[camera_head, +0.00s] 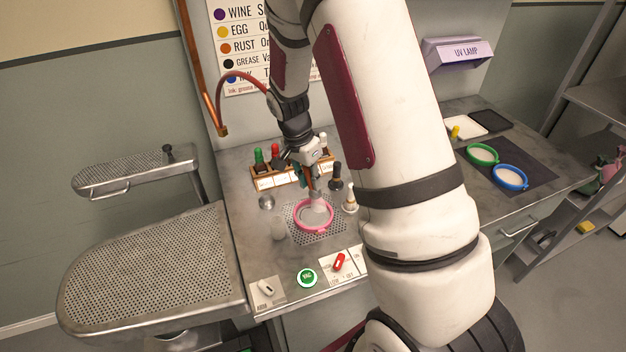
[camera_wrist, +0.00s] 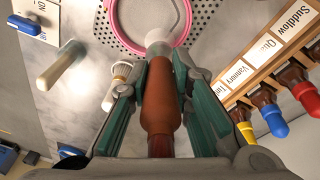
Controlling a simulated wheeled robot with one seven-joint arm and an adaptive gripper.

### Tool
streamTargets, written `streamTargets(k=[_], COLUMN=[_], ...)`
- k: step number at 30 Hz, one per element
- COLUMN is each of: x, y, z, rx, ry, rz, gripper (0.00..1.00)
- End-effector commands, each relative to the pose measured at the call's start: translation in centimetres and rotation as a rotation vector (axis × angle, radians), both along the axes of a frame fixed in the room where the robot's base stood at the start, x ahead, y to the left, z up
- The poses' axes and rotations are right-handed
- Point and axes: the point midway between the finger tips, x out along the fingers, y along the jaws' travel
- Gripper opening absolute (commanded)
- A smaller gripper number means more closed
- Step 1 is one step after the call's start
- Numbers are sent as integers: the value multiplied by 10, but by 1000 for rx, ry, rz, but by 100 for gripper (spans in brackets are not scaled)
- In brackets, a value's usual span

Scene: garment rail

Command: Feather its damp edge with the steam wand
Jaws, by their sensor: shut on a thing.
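My gripper (camera_head: 309,178) is shut on the steam wand, whose brown handle (camera_wrist: 158,105) stands between the green finger pads in the wrist view. The wand's pale tip (camera_wrist: 159,38) points at the pink hoop (camera_wrist: 112,25), overlapping its near rim in that view. In the head view, the pink hoop (camera_head: 297,222) lies on the perforated plate of the bench under my gripper, with pale cloth (camera_head: 312,219) inside. I cannot tell whether the tip touches the cloth, and no damp edge can be made out. A red hose (camera_head: 240,76) runs from the wall pipe towards my arm.
Switches and a green button (camera_head: 307,278) line the front. Green (camera_head: 482,154) and blue (camera_head: 510,178) hoops lie right.

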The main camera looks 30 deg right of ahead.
Motion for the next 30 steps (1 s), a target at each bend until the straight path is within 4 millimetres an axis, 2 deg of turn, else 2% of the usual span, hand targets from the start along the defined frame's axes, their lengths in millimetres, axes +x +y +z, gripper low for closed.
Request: streamTargets(k=[10, 17, 30], x=[13, 14, 18], y=[11, 14, 32], z=[0, 0, 0], rx=[0, 0, -1], ry=[-1, -1, -1], rz=[0, -1, 1], gripper=[0, 0, 0])
